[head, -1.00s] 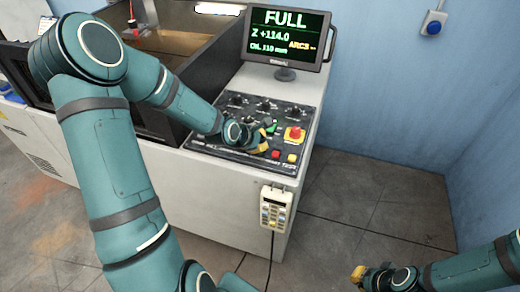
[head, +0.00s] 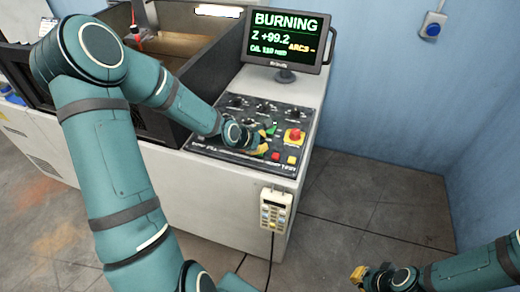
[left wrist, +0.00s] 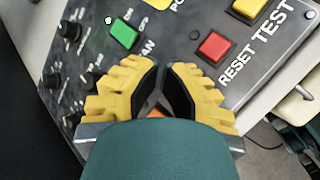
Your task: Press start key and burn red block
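The control panel (head: 235,160) is on the machine's top. A green key (head: 271,129) sits on it, just beyond my left gripper (head: 262,144); the green key also shows in the left wrist view (left wrist: 123,35). The gripper's yellow fingers (left wrist: 161,66) come together at their tips, low over the panel, with nothing seen between the tips. I cannot tell whether they touch a key. The monitor (head: 286,40) reads BURNING, Z +99.2. A small red part (head: 136,29) shows on the tool above the tank; I cannot make out a red block. My right gripper (head: 358,274) is low at the right.
A red mushroom button (head: 294,136), a red RESET key (left wrist: 214,46) and a yellow TEST key (left wrist: 249,8) are close by. A pendant (head: 274,210) hangs on the machine front. The dark-walled tank (head: 170,50) is behind my left arm. The floor at right is clear.

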